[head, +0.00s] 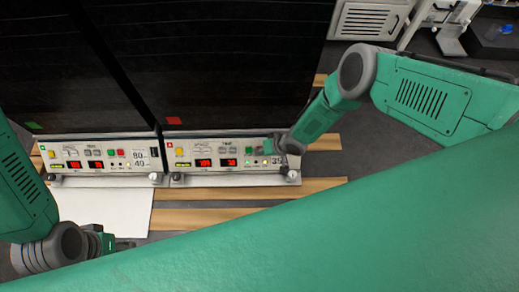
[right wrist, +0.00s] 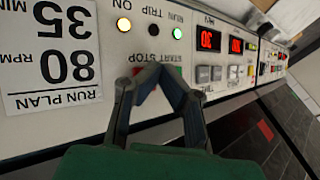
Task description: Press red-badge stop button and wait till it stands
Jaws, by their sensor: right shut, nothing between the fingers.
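The red-badge shaker is the right one of two in the head view, with a red badge (head: 173,121) at the bottom of its dark window. Its white control panel (head: 225,180) has lit red displays. My right gripper (head: 290,160) is at the right part of that panel. In the right wrist view my right gripper (right wrist: 153,72) is shut and empty, its fingertips at the START STOP label and covering much of the buttons. A green button (right wrist: 175,71) shows beside the fingertips; the stop button is mostly hidden. The RUN lamp (right wrist: 178,33) glows green. My left gripper (head: 118,244) is low at left, away from both panels.
The green-badge shaker (head: 100,178) stands directly to the left, with its own red and green buttons. A white sheet (head: 105,207) lies before it on wooden slats (head: 200,218). A run plan label (right wrist: 50,55) is on the panel. Lab equipment stands at the back right.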

